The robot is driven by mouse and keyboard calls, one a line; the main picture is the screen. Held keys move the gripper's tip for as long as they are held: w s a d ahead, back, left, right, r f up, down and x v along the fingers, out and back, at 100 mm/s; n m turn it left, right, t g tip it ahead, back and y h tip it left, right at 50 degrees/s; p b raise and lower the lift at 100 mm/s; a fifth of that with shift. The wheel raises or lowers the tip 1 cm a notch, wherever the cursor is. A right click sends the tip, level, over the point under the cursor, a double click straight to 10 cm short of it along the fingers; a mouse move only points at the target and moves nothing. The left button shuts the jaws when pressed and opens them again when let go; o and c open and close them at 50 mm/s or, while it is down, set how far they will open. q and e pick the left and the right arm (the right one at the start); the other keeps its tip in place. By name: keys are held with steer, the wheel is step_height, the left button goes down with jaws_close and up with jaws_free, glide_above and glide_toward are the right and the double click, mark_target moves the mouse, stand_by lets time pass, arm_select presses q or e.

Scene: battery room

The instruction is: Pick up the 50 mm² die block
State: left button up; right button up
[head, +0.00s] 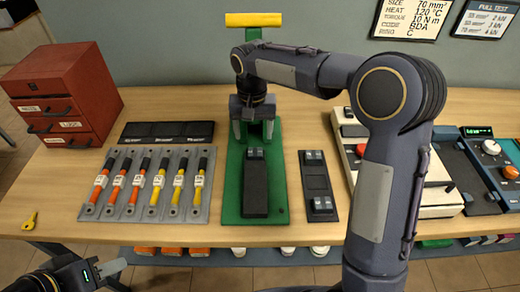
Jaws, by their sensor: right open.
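The wall sign reads 70 mm², and I cannot read a 50 mm² mark on any block. Small grey metal blocks sit at the far end (314,155) and near end (322,203) of a dark narrow holder (318,180). A green press (233,200) with a yellow handle (254,19) stands left of it, with a dark block (256,190) on its base. My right gripper (252,132) points down, open, over the press behind the dark block; nothing shows held. My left gripper (112,268) is low at the bottom left, away from the table items; its jaw gap is unclear.
Several red and yellow handled tools lie on a grey rack (148,212) at left, before a black labelled strip (167,130). A red drawer cabinet (62,98) stands behind left. A yellow key (30,221) lies near the front edge. My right arm partly hides a cream machine (435,196).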

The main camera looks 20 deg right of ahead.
mark_target(255, 152)
step_height(255, 152, down, 7)
steer(key=shift+d+f+p, duration=0.15)
steer(key=shift+p, duration=0.15)
steer(key=shift+c, duration=0.3)
steer(key=c, duration=1.2)
